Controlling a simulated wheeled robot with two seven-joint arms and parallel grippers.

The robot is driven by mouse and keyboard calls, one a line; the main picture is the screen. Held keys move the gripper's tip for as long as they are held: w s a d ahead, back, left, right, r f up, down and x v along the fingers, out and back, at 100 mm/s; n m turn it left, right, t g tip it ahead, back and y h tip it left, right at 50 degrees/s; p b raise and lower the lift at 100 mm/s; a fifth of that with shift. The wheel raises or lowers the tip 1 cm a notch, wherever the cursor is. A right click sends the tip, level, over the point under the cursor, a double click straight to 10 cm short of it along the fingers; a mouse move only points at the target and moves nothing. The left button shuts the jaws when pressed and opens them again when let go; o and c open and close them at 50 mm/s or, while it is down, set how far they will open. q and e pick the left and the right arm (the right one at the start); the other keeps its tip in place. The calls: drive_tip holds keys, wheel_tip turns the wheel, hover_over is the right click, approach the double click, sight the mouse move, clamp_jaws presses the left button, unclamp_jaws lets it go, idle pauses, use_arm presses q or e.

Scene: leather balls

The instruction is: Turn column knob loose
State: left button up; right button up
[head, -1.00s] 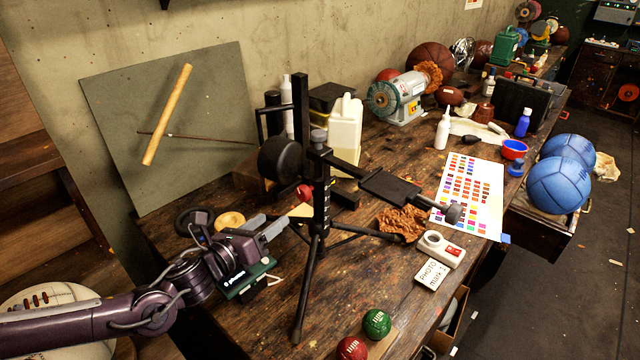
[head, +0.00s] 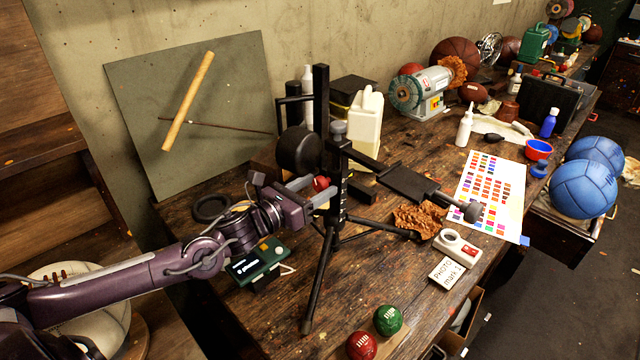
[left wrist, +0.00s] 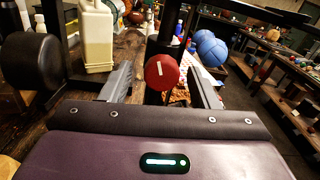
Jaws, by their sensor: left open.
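The red column knob (head: 321,183) sits on the side of the black stand's upright column (head: 338,190). In the left wrist view the knob (left wrist: 161,72) is round, with a pale mark on its face, and shows between my two fingers. My left gripper (head: 317,188) is open, its grey fingers reaching toward the column with one on each side of the knob. The fingers (left wrist: 160,66) look apart from the knob, with a gap on both sides. My right gripper is not in view.
A black round head (head: 298,150) hangs beside the column above my gripper. A green device (head: 258,262) lies under my left arm. A black plate (head: 408,184) extends right from the stand. Red (head: 362,346) and green (head: 388,320) balls lie at the front.

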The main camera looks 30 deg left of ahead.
use_arm(q)
drive_tip(key=shift+x, duration=0.85)
drive_tip(key=shift+d, duration=0.1)
drive_tip(key=c, duration=1)
drive_tip(key=shift+o, duration=0.2)
